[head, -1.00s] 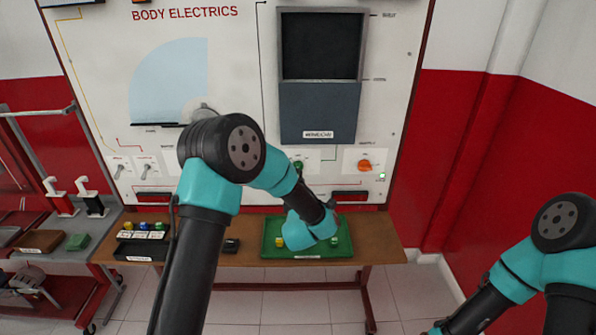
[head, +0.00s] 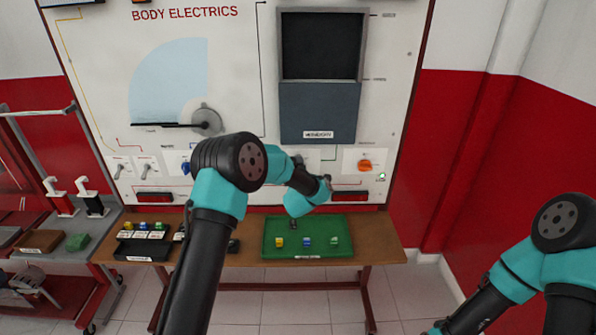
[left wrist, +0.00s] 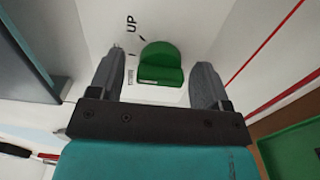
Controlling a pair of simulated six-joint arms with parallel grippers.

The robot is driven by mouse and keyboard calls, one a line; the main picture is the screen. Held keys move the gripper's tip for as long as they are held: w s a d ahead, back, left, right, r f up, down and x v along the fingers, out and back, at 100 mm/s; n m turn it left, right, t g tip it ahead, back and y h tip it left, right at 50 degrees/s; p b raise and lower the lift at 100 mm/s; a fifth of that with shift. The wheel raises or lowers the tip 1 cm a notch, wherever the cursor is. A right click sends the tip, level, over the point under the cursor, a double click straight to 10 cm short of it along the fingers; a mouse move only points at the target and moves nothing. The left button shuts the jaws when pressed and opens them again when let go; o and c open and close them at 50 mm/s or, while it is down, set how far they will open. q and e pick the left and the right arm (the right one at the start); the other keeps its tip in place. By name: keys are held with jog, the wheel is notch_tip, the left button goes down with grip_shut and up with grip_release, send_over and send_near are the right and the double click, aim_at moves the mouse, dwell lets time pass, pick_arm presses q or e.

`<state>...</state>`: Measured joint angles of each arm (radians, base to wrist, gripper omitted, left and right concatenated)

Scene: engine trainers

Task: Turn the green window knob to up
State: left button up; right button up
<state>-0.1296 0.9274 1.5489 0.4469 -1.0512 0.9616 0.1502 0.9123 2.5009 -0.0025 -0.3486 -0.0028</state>
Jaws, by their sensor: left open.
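The green window knob (left wrist: 161,66) sits on the white board in the left wrist view. The word UP (left wrist: 131,23) and a short black mark stand to its upper left. My left gripper (left wrist: 160,60) is open, with one finger on each side of the knob and a gap between each finger and the knob. In the head view my left wrist (head: 308,195) hides the knob and my fingers. The window panel (head: 318,112), blue-grey below a dark opening, is above it. My right arm shows at the lower right, but its gripper is out of view.
An orange knob (head: 365,165) is right of my left wrist on the board, and a blue knob (head: 186,168) is partly hidden at left. Below, a green tray (head: 346,222) with small coloured blocks lies on the wooden table (head: 385,240).

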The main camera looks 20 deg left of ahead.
pick_arm(q)
jog(key=c, duration=0.9)
